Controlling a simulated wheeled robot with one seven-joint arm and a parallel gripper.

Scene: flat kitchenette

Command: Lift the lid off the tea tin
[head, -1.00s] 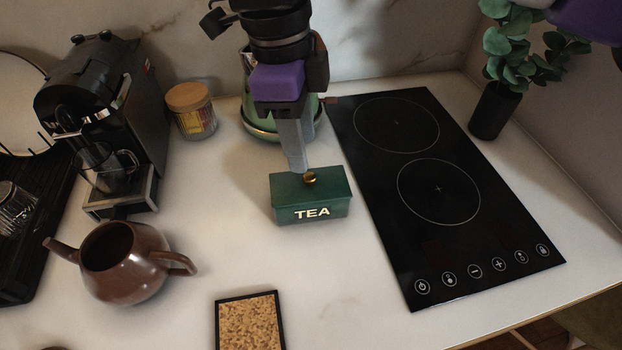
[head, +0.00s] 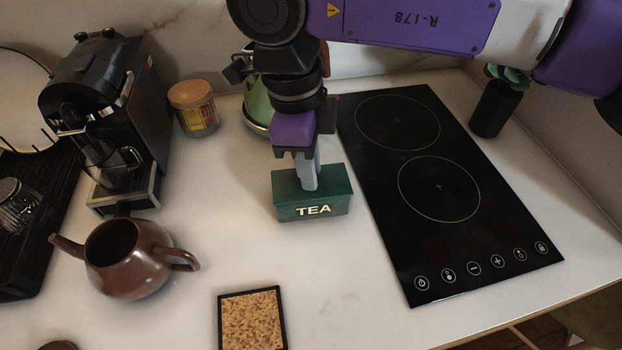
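The tea tin (head: 313,205) is a dark green box lettered TEA, standing on the white counter left of the black hob. Its green lid (head: 338,181) sits on the tin. My gripper (head: 309,185) points down with its fingertips at the middle of the lid. The fingers cover the brass knob, so the knob is hidden. I cannot tell whether the fingers are closed on it or apart around it.
The black hob (head: 437,235) lies close on the right. A green kettle (head: 258,103) stands behind my gripper. A brown teapot (head: 128,260) and a coffee machine (head: 120,110) stand left. A cork-topped jar (head: 194,108) is at the back, and a framed cork mat (head: 252,318) lies in front.

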